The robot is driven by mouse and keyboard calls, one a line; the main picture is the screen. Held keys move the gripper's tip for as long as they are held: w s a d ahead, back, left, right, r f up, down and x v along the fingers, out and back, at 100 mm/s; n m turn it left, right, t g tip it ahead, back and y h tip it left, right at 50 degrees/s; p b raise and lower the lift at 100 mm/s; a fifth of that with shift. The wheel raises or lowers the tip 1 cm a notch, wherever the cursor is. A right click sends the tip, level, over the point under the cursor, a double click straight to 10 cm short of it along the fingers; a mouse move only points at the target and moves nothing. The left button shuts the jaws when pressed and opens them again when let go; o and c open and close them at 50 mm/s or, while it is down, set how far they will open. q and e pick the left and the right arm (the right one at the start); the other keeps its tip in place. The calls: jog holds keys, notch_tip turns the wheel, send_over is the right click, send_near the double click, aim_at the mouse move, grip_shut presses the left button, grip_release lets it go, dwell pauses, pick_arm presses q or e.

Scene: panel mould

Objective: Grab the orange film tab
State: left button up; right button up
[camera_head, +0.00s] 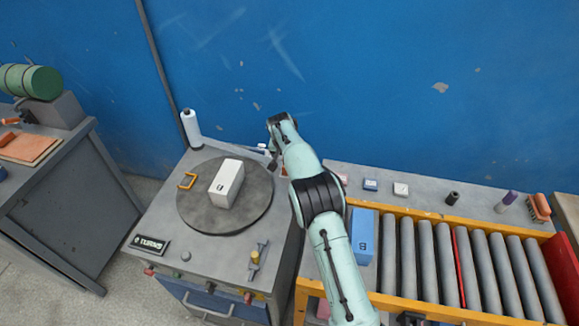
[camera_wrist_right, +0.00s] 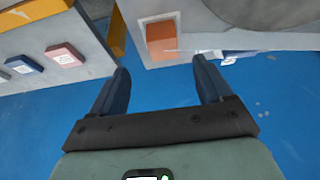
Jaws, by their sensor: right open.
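The orange film tab (camera_wrist_right: 160,40) is a flat orange square in the right wrist view, against a pale grey surface. It lies just beyond the fingertips of my right gripper (camera_wrist_right: 160,65), roughly centred between them. The two dark fingers are wide apart with nothing between them. I cannot tell how far the tab is from the fingertips. A strip of clear film (camera_wrist_right: 190,51) seems to run right from its lower edge. In the head view my right arm reaches to the turntable's back right and hides most of that area. My left gripper is not in view.
A roller conveyor (camera_head: 470,270) is at right. The blue wall (camera_head: 380,90) is close behind my right arm.

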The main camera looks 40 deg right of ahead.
jog(key=x, duration=0.2)
jog(key=p+x, duration=0.1)
jog(key=x, duration=0.2)
jog(key=w+x, duration=0.1)
jog(key=x, duration=0.2)
jog(key=shift+d+f+p, duration=0.1)
jog(key=shift+d+p, duration=0.1)
jog(key=shift+p, duration=0.15)
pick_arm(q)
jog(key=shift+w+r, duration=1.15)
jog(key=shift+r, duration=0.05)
pick_arm(e)
jog(key=shift+s, duration=0.15)
jog(key=c, duration=1.2)
